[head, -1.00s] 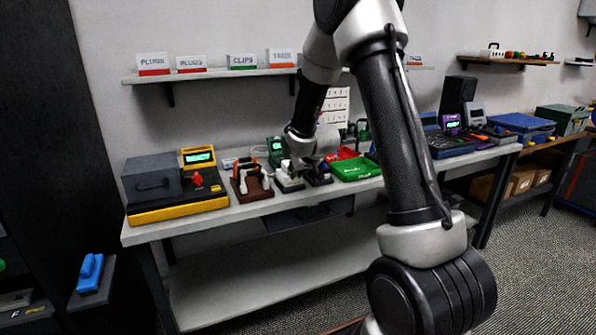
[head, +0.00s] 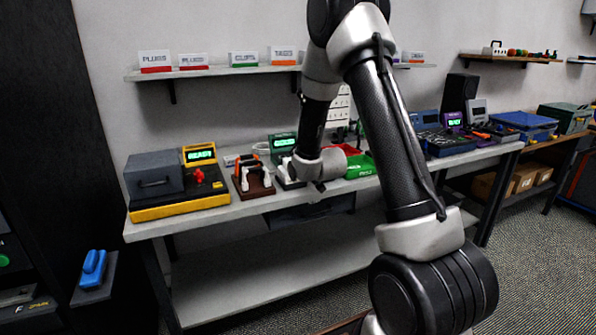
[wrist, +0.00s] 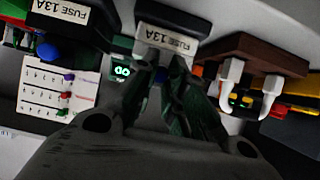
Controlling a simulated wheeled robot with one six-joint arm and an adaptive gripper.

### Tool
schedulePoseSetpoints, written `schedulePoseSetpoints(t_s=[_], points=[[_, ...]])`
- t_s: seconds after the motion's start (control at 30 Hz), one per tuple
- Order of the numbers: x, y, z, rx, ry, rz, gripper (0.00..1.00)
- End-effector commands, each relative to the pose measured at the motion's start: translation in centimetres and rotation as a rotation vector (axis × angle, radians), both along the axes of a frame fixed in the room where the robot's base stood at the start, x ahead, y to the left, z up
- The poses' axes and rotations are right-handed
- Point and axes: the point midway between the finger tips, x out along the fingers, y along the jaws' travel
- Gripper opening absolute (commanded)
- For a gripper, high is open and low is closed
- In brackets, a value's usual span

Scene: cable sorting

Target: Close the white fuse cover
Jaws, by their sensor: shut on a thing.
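The white fuse cover (wrist: 170,53) shows at the top centre of the wrist view, on a dark fuse block labelled FUSE 13A, which appears upside down. My gripper (wrist: 168,70) has its fingers closed in at the cover's near edge; they partly hide it, so its exact angle is unclear. In the head view, the fuse block (head: 284,178) shows only at its left part on the bench. My gripper (head: 319,184) hides the rest there.
A brown block with white handles (wrist: 252,73) stands close on the right in the wrist view. A second FUSE 13A block (wrist: 62,14) is at the left. A green tray (head: 360,167) and a yellow device (head: 180,207) flank the area on the bench (head: 228,217).

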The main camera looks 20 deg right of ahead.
Motion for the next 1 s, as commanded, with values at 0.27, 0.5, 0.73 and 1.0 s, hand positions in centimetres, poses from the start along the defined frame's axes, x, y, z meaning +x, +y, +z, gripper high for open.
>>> schedulePoseSetpoints(t_s=[0.27,0.5,0.73,1.0], points=[[-0.8,0.2,-1.5,0.001,0.041,0.003,0.31],[-0.6,0.1,-1.1,0.000,0.031,0.001,0.38],[-1.4,0.0,-0.4,0.000,0.026,0.000,0.38],[-6.4,0.0,2.4,0.000,0.026,0.000,0.38]])
